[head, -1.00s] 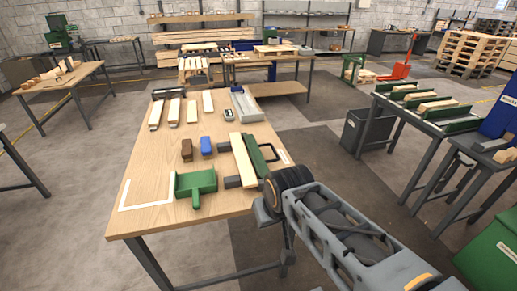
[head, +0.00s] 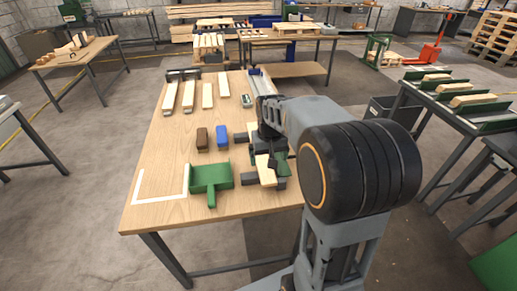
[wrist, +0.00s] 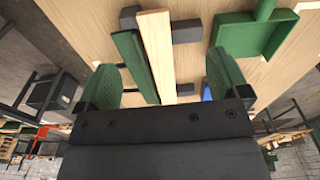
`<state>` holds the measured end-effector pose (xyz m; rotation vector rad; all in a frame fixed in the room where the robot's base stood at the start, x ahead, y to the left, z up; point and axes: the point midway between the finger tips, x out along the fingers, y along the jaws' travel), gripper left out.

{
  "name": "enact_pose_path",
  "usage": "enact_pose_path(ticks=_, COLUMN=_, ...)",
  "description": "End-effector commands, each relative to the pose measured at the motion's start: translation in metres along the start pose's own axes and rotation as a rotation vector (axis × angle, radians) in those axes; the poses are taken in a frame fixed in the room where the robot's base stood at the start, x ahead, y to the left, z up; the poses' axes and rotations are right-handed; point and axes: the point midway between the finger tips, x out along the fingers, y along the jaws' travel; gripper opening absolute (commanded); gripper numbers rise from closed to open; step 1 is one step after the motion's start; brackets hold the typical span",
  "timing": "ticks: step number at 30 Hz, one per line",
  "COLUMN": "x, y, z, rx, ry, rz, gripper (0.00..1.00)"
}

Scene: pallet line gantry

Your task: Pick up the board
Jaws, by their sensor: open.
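A pale wooden board (wrist: 156,50) lies beside a green board (wrist: 133,62) across dark support blocks (wrist: 188,31) on the table. In the head view the pale board (head: 266,171) is mostly hidden by my arm, with only its near end clear. My gripper (wrist: 162,68) is open above the two boards. In the wrist view its green-padded fingers stand wide apart, one on each side, with both boards between them. It holds nothing. I cannot tell how far the fingertips are above the boards.
A green tray with a handle (head: 211,178) sits left of the boards. A brown block (head: 202,139) and a blue block (head: 222,137) stand behind it. Several pale strips (head: 189,95) lie at the table's far end. The table's (head: 165,158) left side is mostly clear.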

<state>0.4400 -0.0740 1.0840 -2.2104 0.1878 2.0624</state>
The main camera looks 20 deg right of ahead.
Motion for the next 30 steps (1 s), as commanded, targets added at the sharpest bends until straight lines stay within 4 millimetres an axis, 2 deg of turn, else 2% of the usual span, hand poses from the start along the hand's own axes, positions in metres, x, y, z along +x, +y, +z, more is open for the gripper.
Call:
enact_pose_path(ticks=3, x=0.013, y=0.010, z=-0.017, rx=0.022, ry=-0.044, rz=0.000, gripper=0.94)
enact_pose_path(ticks=8, x=0.033, y=0.016, z=-0.026, rx=0.034, ry=-0.070, rz=-0.001, gripper=0.94)
enact_pose_path(ticks=18, x=0.091, y=0.016, z=-0.023, rx=0.033, ry=-0.073, rz=-0.001, gripper=0.94)
enact_pose_path(ticks=30, x=0.121, y=0.015, z=-0.021, rx=0.032, ry=-0.074, rz=-0.001, gripper=0.94)
